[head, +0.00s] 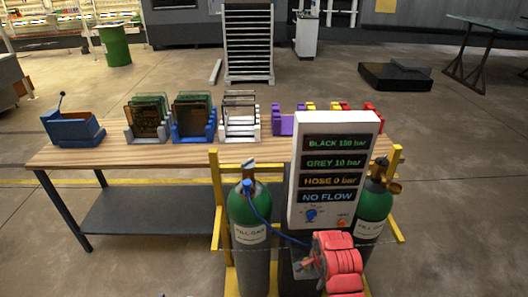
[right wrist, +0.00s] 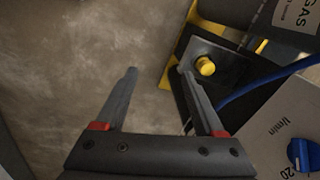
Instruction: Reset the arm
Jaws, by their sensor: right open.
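My right arm, with red links, comes in at the lower right of the head view. Its gripper (head: 308,264) is in front of the lower part of the control panel (head: 333,150). In the right wrist view my right gripper (right wrist: 158,72) is open, with nothing between its fingers. Its right fingertip shows close to a yellow knob (right wrist: 205,66) on a grey plate; I cannot tell whether they touch. The panel reads BLACK 150 bar, GREY 10 bar, HOSE 0 bar, NO FLOW. My left gripper is not in view.
A green gas cylinder (head: 250,215) stands left of the panel, another (head: 375,203) right, in a yellow frame. A blue hose (right wrist: 265,85) runs near the right finger. Behind, a wooden table (head: 85,156) carries coloured racks and a blue holder (head: 73,129).

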